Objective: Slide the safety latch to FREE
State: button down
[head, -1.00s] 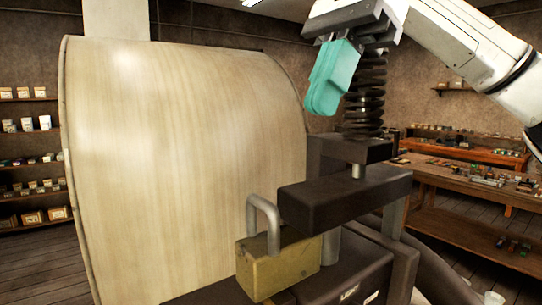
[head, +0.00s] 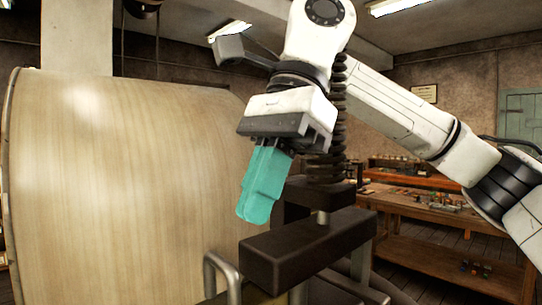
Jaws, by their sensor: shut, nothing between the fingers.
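My gripper (head: 256,212) has teal fingers, closed together and pointing down and slightly left. They hang above the dark press block (head: 308,248) and in front of the large pale curved panel, apparently touching nothing. A grey bent-rod handle (head: 222,272) shows at the bottom edge, below and left of the fingertips. I cannot identify the safety latch or any FREE marking.
The large pale curved panel (head: 130,190) fills the left side. A black coil spring (head: 326,165) rises behind the gripper, close to its right. A wooden workbench (head: 430,205) stands in the right background.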

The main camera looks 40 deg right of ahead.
aim_at(248, 293)
jog(key=shift+x, duration=1.85)
jog(key=a, duration=0.4)
jog(key=shift+a, duration=0.15)
jog(key=shift+r, duration=0.1)
